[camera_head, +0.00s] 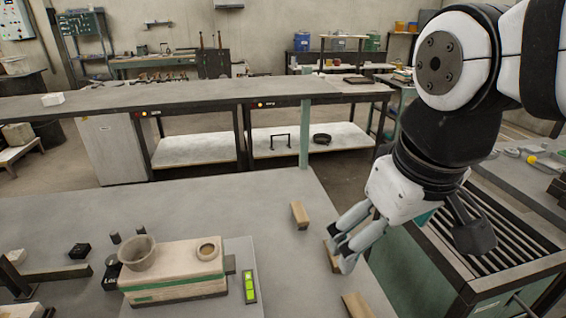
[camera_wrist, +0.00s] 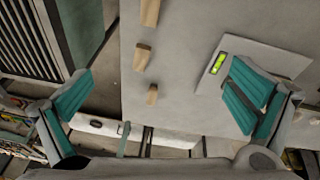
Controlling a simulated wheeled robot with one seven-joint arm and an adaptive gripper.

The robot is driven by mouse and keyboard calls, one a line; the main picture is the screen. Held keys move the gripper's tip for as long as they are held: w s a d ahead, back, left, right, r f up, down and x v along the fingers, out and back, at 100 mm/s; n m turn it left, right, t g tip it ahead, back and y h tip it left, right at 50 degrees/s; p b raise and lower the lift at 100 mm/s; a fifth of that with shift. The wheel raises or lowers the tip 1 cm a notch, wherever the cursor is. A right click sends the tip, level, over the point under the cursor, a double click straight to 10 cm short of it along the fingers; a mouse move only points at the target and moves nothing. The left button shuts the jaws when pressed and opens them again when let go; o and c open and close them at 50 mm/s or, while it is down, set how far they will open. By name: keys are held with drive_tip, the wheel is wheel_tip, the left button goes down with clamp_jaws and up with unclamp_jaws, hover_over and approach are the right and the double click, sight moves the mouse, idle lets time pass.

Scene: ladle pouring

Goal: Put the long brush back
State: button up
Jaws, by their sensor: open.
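I cannot make out a long brush for sure in either view. Three short wooden pieces lie apart near the right edge of the grey table (camera_head: 200,215): the far piece (camera_head: 299,215), the middle piece (camera_head: 332,255) and the near piece (camera_head: 357,305). I cannot tell whether any belongs to a brush. My gripper (camera_head: 343,243) hangs over this edge and partly hides the middle piece. In the wrist view its teal-padded fingers (camera_wrist: 165,68) are spread wide with nothing held between them; the wooden pieces (camera_wrist: 142,56) show beyond, on the table.
A wooden mould box (camera_head: 172,268) with a grey cup (camera_head: 137,252) stands on a plate at the table's left. A yellow-green level (camera_head: 250,287) lies beside it. A slatted green-framed bench (camera_head: 490,245) stands to the right.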

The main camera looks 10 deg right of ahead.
drive_tip(key=s, duration=0.1)
drive_tip(key=s+f+m, duration=0.1)
drive_tip(key=s, duration=0.1)
drive_tip(key=s+f+m, duration=0.1)
drive_tip(key=shift+s+a+y, duration=0.15)
drive_tip(key=shift+s+y, duration=0.1)
drive_tip(key=shift+y, duration=0.05)
